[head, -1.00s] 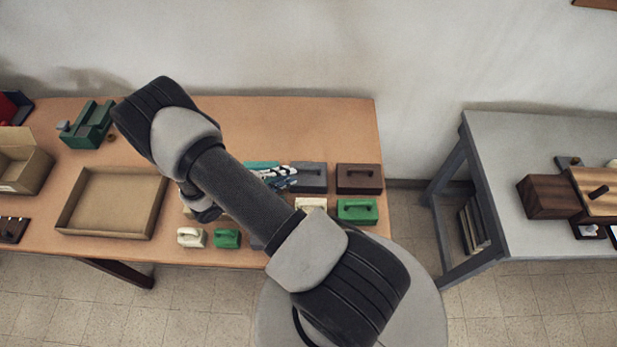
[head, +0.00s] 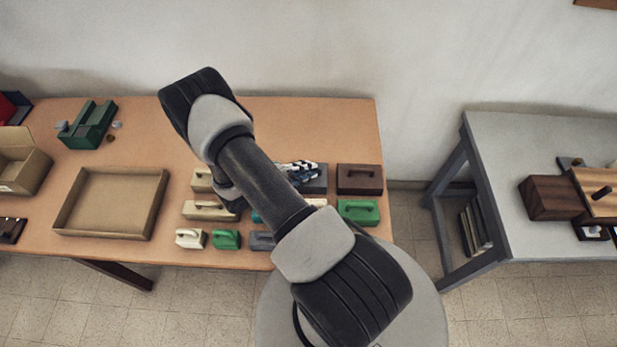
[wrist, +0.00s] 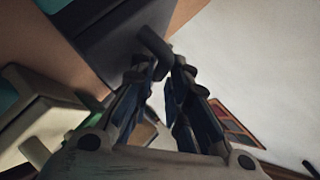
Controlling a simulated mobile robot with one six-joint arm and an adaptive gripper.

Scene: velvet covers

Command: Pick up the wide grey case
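The wide grey case (head: 319,182) stands on the wooden table, left of the dark brown case. My gripper (head: 302,168) is over it in the head view and hides most of it. In the wrist view the dark grey case (wrist: 112,32) fills the top, with its handle (wrist: 154,41) just beyond and between my fingertips (wrist: 161,68). The fingers are apart, with a gap between them. I cannot tell whether they touch the handle.
A brown case (head: 359,179) and a green case (head: 358,211) stand close on the right. Cream cases (head: 209,210) and small cases stand left and in front. An open cardboard tray (head: 112,202) lies farther left. The table behind the cases is clear.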

